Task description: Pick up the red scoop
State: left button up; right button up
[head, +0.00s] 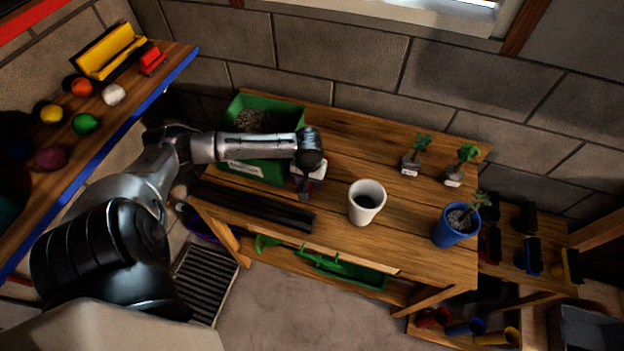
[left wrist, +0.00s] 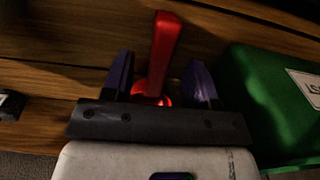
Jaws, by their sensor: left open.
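The red scoop (left wrist: 163,45) lies on the wooden bench in the left wrist view, its straight handle pointing up the picture and its rounded part lower, partly hidden by my gripper. My left gripper (left wrist: 160,70) is open, with one dark finger on each side of the scoop and visible gaps between. In the head view my left gripper (head: 304,190) is low over the bench, just right of the green box. There the scoop is mostly or wholly hidden by my arm and gripper. My right gripper is in neither view.
The green box (head: 268,171) of dark grainy stuff stands left of my gripper; it also shows in the wrist view (left wrist: 262,105). A white pot (head: 366,203), a blue pot (head: 455,226) and two seedlings stand to the right. A black tray (head: 255,207) lies at the front edge.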

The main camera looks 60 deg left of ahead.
aim_at(309, 184)
pick_arm(q)
notch_tip(309, 184, down, 4)
jog(key=shift+s+f+b, duration=0.1)
jog(key=shift+b, duration=0.35)
jog(key=shift+c, duration=0.4)
grip_shut()
